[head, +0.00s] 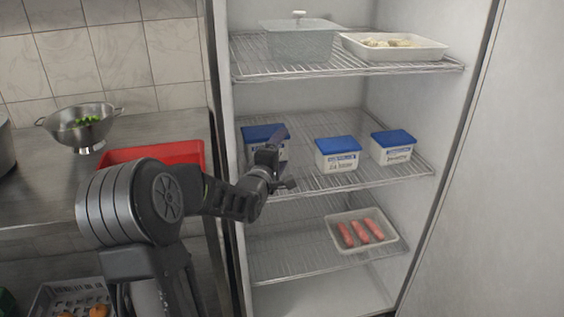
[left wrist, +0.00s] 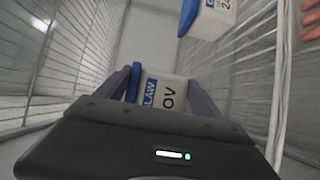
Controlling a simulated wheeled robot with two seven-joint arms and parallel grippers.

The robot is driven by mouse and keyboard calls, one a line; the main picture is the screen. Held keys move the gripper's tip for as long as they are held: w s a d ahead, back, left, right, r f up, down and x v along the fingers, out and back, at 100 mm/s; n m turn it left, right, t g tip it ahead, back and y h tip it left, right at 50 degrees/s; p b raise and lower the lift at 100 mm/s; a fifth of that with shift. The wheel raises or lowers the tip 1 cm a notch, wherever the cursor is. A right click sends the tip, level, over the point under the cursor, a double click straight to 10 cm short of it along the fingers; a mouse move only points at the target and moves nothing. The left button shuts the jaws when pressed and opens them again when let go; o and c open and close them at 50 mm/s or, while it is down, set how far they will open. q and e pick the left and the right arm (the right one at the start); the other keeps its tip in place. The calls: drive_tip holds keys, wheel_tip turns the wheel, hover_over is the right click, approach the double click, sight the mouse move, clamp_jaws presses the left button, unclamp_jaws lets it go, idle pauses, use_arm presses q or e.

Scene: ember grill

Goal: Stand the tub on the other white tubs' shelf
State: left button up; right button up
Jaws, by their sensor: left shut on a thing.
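The tub held by my left gripper (head: 274,155) is white with a blue lid (head: 258,132); it is over the left part of the fridge's middle shelf (head: 345,180). In the left wrist view this tub (left wrist: 168,93) sits between both fingers, its label partly legible as "LAW". Two more white tubs with blue lids, a middle one (head: 338,161) and a right one (head: 392,155), stand upright on that shelf. The gripper hides part of the held tub and its base, so I cannot tell whether it touches the wires. My right gripper is out of view.
The upper shelf holds a lidded grey container (head: 300,45) and a white tray (head: 393,54). A tray of red sausages (head: 361,233) is on the lower shelf. The fridge's side wall is close left. A colander (head: 80,125) and red tray (head: 150,153) stand on the counter.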

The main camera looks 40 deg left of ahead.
sight(282, 161)
use_arm(q)
drive_tip(key=shift+f, duration=1.75)
drive_tip(key=shift+f, duration=0.1)
drive_tip(key=shift+f+b, duration=0.45)
drive_tip(key=shift+b, duration=0.25)
drive_tip(key=shift+f, duration=0.1)
